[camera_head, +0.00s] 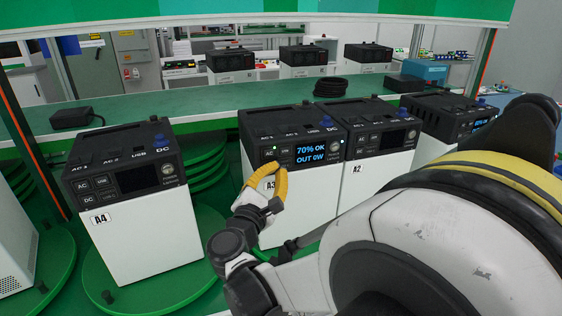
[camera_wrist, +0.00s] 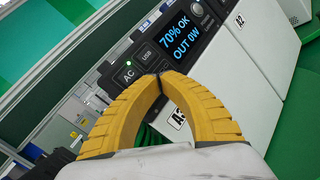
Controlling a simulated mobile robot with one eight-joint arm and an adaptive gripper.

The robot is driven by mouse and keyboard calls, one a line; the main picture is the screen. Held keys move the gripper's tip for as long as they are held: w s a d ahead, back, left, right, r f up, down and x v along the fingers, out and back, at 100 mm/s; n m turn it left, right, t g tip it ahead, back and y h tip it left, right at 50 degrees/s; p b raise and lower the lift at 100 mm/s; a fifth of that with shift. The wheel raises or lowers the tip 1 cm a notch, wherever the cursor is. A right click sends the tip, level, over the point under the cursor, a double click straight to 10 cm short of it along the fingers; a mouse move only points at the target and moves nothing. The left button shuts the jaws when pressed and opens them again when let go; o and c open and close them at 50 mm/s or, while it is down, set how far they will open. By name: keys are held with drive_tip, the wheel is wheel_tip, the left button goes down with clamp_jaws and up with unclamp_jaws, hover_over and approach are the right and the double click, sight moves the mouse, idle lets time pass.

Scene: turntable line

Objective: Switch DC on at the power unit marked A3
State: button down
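The power unit marked A3 (camera_head: 312,200) stands in the middle of the head view, a white box with a black top panel. Its screen (camera_head: 309,153) is lit and reads 70% OK, OUT 0W; it also shows in the wrist view (camera_wrist: 181,36). The AC button (camera_wrist: 128,75) has a small green light beside it. My gripper (camera_wrist: 158,77) has yellow ribbed fingers with their tips together and nothing seen between them. In the head view my gripper (camera_head: 268,168) is at the panel's lower left, below AC. The fingertips hide the DC button; contact is unclear.
Unit A4 (camera_head: 150,233), with a dark screen, stands on a green turntable to the left. Unit A2 (camera_head: 375,178) is close on A3's right, and another unit (camera_head: 448,118) stands beyond it. A green counter (camera_head: 215,98) runs behind with a black coil (camera_head: 330,86).

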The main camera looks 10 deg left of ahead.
drive_tip(key=shift+w+a, duration=0.1)
drive_tip(key=shift+w, duration=0.1)
drive_tip(key=shift+s, duration=0.1)
idle(0.4)
drive_tip(key=shift+s+d, duration=0.4)
drive_tip(key=shift+s, duration=0.15)
drive_tip(key=shift+s, duration=0.1)
drive_tip(key=s+d, duration=0.1)
drive_tip(key=s, duration=0.1)
drive_tip(key=s+d, duration=0.1)
drive_tip(key=s, duration=0.1)
drive_tip(key=shift+d+b, duration=0.3)
drive_tip(key=shift+b, duration=0.1)
idle(0.3)
